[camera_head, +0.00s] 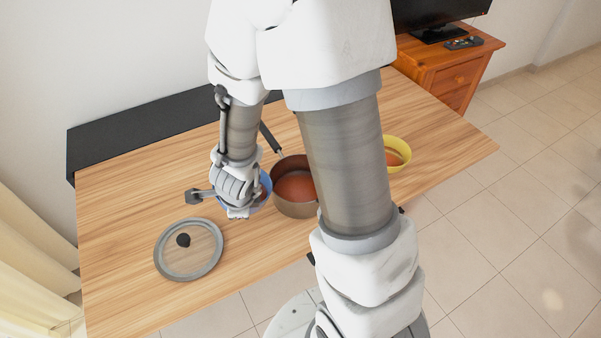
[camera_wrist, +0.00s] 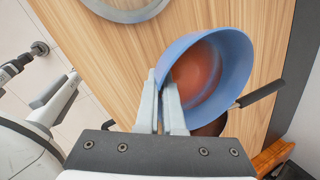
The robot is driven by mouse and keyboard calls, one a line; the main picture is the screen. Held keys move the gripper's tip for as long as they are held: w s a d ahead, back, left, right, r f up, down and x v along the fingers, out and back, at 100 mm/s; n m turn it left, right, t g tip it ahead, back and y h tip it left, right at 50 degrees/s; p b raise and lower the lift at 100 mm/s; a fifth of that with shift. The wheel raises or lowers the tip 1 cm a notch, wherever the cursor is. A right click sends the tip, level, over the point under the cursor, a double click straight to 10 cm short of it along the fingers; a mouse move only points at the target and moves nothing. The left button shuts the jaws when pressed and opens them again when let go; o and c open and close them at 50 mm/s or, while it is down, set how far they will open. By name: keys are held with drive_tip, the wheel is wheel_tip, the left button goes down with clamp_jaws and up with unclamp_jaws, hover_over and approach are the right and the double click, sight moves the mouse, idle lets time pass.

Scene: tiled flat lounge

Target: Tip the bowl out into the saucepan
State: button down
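The blue bowl (camera_head: 266,181) is mostly hidden behind my gripper in the head view. In the wrist view the bowl (camera_wrist: 236,62) shows its open top and a reddish-brown content or inside. My gripper (camera_wrist: 160,108) has its two fingers closed on the bowl's rim; it also shows in the head view (camera_head: 238,213). The brown saucepan (camera_head: 291,209) stands on the table just right of the bowl, with reddish-brown inside. In the wrist view the saucepan (camera_wrist: 213,127) is largely hidden behind the bowl, with its dark handle sticking out. The bowl looks somewhat tilted.
A glass lid with a grey rim (camera_head: 160,262) lies on the wooden table (camera_head: 120,220) at front left. A yellow bowl (camera_head: 404,145) with reddish content stands right of my arm. A wooden cabinet (camera_head: 452,78) with a screen stands behind at right. The table's left part is clear.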

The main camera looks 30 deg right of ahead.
drive_tip(key=shift+d+r+y+b, duration=0.8)
drive_tip(key=shift+d+r+y, duration=0.1)
drive_tip(key=shift+d+y, duration=0.1)
drive_tip(key=shift+d+r+m+y, duration=0.2)
drive_tip(key=shift+r+m+y, duration=0.05)
drive_tip(key=shift+m+y, duration=0.05)
drive_tip(key=shift+w+d+r+m+y+b, duration=0.1)
drive_tip(key=shift+d+r+m+y+b, duration=0.05)
drive_tip(key=shift+d+r+y, duration=0.65)
drive_tip(key=shift+d+r+m+y+b, duration=0.15)
drive_tip(key=shift+d+r+y, duration=0.45)
drive_tip(key=shift+d, duration=0.4)
drive_tip(key=shift+d+r+m+y+p, duration=0.15)
drive_tip(key=shift+d+r+y, duration=0.4)
drive_tip(key=shift+y, duration=0.3)
drive_tip(key=shift+d+r+m+y+p, duration=0.15)
drive_tip(key=shift+d+r+y, duration=0.35)
drive_tip(key=shift+y, duration=0.35)
idle(1.5)
drive_tip(key=shift+d+r+y, duration=0.55)
drive_tip(key=shift+d+y, duration=0.05)
drive_tip(key=shift+y, duration=0.4)
idle(0.7)
